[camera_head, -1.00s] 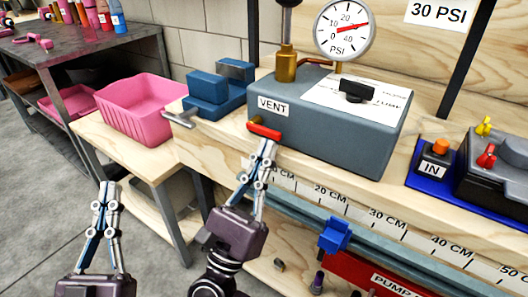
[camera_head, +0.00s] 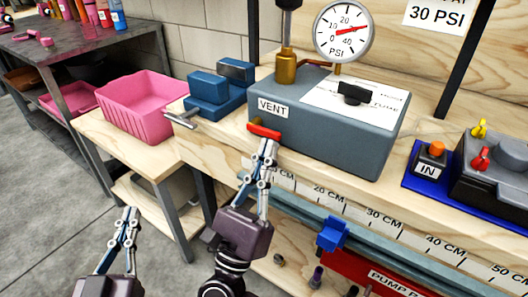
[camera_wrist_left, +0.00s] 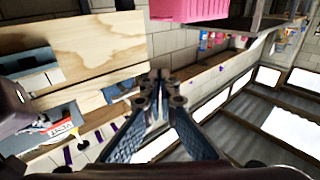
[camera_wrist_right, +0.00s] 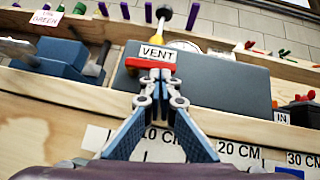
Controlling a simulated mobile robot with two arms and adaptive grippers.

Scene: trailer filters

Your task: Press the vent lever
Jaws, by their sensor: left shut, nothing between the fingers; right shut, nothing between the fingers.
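The red vent lever (camera_head: 264,131) sticks out from the front of the grey box (camera_head: 365,148), below the VENT label (camera_head: 272,108). My right gripper (camera_head: 268,143) is shut and empty, its fingertips right at the lever's underside; contact is hard to tell. In the right wrist view the lever (camera_wrist_right: 140,63) lies across the tips of my right gripper (camera_wrist_right: 160,76). My left gripper (camera_head: 129,212) is shut and empty, low at the left, away from the bench. The left wrist view shows its closed fingers (camera_wrist_left: 158,80).
A pressure gauge (camera_head: 343,31) stands on the box, its needle between 20 and 40. A blue vise (camera_head: 217,92) and pink bin (camera_head: 138,108) are to the left. A blue tray with an IN button (camera_head: 431,158) is to the right. The floor at lower left is clear.

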